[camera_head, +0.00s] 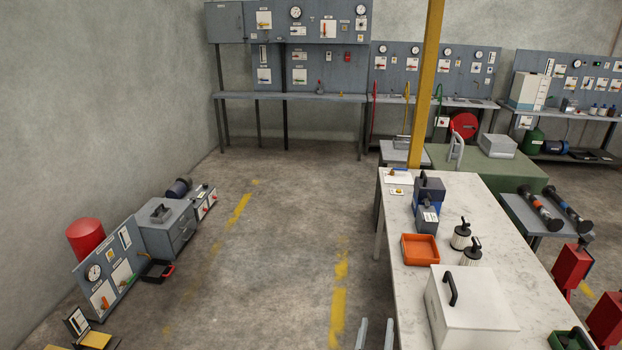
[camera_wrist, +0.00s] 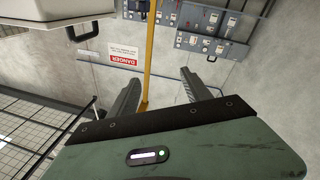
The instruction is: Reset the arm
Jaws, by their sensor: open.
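My gripper (camera_head: 376,326) shows only as two grey fingertips at the bottom edge of the head view, beside the left side of the white-topped bench. The fingers stand apart with nothing between them. In the wrist view my gripper (camera_wrist: 160,80) also shows its two fingers spread and empty, pointing toward the wall panels. The rest of the arm is out of the head view. Two dark flanged spools, one with an orange band (camera_head: 541,214) and one with a blue band (camera_head: 566,206), lie on a small table at the right.
The bench (camera_head: 404,297) carries a white case (camera_head: 470,310), an orange tray (camera_head: 420,250), a blue device (camera_head: 428,195) and dark-topped canisters (camera_head: 461,235). A yellow post (camera_head: 427,85) rises behind. Grey equipment (camera_head: 165,230) stands at left. The middle floor is clear.

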